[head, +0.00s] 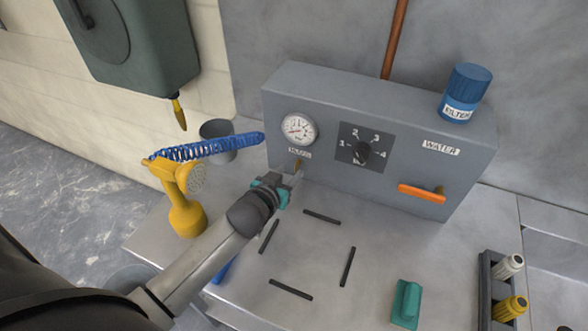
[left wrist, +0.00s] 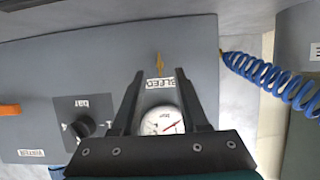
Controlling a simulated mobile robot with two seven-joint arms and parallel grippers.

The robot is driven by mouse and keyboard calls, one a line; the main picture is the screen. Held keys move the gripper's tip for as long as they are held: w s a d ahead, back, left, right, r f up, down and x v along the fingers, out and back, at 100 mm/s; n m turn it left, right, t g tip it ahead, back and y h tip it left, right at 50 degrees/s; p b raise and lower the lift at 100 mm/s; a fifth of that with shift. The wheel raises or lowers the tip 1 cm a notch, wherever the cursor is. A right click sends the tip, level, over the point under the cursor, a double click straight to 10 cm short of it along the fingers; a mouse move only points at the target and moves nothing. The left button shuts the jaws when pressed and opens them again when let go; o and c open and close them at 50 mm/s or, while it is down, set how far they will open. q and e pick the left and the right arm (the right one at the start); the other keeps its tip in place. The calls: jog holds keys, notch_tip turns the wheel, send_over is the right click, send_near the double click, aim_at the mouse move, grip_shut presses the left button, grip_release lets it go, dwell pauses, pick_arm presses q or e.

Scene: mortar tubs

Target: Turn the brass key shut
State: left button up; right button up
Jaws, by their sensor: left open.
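The small brass key (head: 298,165) is on the front of the grey panel box (head: 330,105), below the white gauge and a small label. In the left wrist view the brass key (left wrist: 159,67) stands lengthwise up the picture, just beyond the gap between my fingertips. My left gripper (head: 285,183) is open and empty in front of the panel, close to the key. Its dark fingers also show in the left wrist view (left wrist: 158,80), one on each side of the gauge. I cannot tell whether a finger touches the key. My right gripper is not in view.
A dial knob (head: 364,152) and an orange lever (head: 422,193) sit right of the key. A blue coiled hose (head: 205,150) and yellow spray head (head: 180,185) are at the left. A blue filter (head: 466,92) tops the box. The table (head: 320,250) has free room in front.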

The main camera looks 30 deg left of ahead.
aim_at(298, 164)
pick_arm(q)
jog(key=shift+b+x, duration=0.3)
jog(key=shift+x, duration=1.55)
grip_shut()
